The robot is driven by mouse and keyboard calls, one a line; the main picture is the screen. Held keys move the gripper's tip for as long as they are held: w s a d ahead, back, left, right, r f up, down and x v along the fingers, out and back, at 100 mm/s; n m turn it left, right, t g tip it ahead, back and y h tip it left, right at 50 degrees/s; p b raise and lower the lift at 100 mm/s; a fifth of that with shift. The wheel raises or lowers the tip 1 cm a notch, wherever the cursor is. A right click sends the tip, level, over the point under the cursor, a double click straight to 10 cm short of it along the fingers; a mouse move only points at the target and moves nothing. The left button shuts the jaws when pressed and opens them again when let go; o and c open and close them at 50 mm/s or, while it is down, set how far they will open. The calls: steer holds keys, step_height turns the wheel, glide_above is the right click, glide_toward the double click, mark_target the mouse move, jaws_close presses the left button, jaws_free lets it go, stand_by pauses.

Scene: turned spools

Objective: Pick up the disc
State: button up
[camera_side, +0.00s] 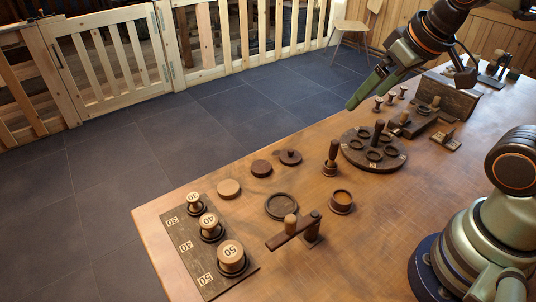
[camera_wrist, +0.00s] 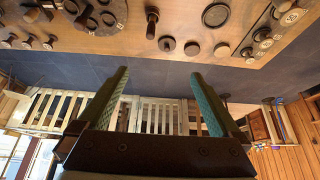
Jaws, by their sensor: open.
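Three low discs lie in a row near the table's far edge in the side view: a light wooden disc (camera_side: 228,189), a plain dark brown disc (camera_side: 261,168) and a dark disc with a small knob or hole on top (camera_side: 290,157). I cannot tell which is meant. In the wrist view the light disc (camera_wrist: 222,50), plain dark disc (camera_wrist: 192,48) and third disc (camera_wrist: 166,44) show above and between my fingertips. My gripper (camera_side: 353,104) is open and empty, high above the table edge, right of the discs; its two green fingers (camera_wrist: 159,74) are spread apart.
A board (camera_side: 211,250) with numbered spools stands front left. A shallow dark ring dish (camera_side: 282,206), a cup (camera_side: 341,201), an upright handled peg (camera_side: 330,160), a wooden bar stand (camera_side: 293,230) and a round holder (camera_side: 352,153) stand nearby. Table around the discs is clear.

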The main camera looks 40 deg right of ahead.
steer(key=w, duration=0.1)
steer(key=n+g, duration=0.6)
steer(key=n, duration=1.2)
glide_above(261, 166)
steer(key=f, duration=1.9)
steer(key=shift+w+f, duration=0.25)
steer(key=shift+f, duration=0.05)
steer(key=f, duration=0.4)
steer(key=shift+s+d, duration=0.1)
steer(key=shift+s, duration=0.15)
steer(key=shift+f, duration=0.65)
steer(key=c, duration=1.4)
